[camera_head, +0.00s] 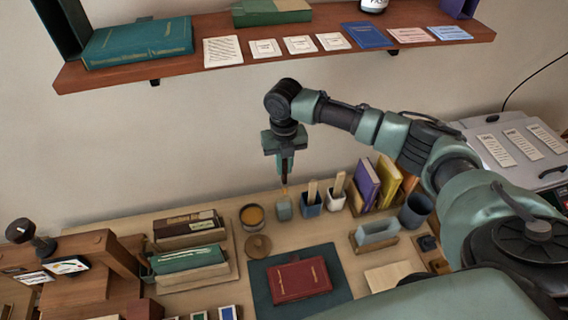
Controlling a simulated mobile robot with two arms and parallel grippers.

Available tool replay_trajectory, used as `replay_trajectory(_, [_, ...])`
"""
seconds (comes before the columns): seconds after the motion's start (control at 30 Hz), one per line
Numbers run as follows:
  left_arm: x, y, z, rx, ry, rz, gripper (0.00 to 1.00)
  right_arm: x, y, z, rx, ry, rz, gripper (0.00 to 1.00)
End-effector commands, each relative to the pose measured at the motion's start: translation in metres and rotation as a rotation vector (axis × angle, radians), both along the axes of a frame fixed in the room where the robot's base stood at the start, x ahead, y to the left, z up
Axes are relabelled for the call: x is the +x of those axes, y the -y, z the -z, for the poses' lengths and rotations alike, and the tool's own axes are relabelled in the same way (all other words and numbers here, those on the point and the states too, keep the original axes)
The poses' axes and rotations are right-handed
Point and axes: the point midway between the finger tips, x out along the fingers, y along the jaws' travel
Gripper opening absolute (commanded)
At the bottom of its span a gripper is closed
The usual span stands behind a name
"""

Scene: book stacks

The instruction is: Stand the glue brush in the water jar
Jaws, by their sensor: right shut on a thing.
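My right gripper (285,172) points straight down at the back of the desk. It is shut on the glue brush (284,190), of which a short tan-orange end shows below the fingers. The brush is upright, directly over a small grey-green jar (285,208), which looks like the water jar. I cannot tell whether the brush's lower end is inside the jar's mouth or just above it. An open pot with amber glue (252,216) stands left of the jar, its round brown lid (258,246) in front. My left gripper is out of view.
A dark cup (311,203) and a white cup (336,196) with wooden sticks stand close right of the jar. Upright books (370,184) and a dark blue-grey cup (415,211) are further right. A red book (300,280) lies on a dark mat in front. A shelf (260,55) hangs above.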

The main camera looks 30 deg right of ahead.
Motion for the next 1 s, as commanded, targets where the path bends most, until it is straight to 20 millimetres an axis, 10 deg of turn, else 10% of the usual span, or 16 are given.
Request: replay_trajectory(1.0, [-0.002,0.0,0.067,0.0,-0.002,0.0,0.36,0.0,0.0,0.08,0.0,-0.001,0.002,0.0])
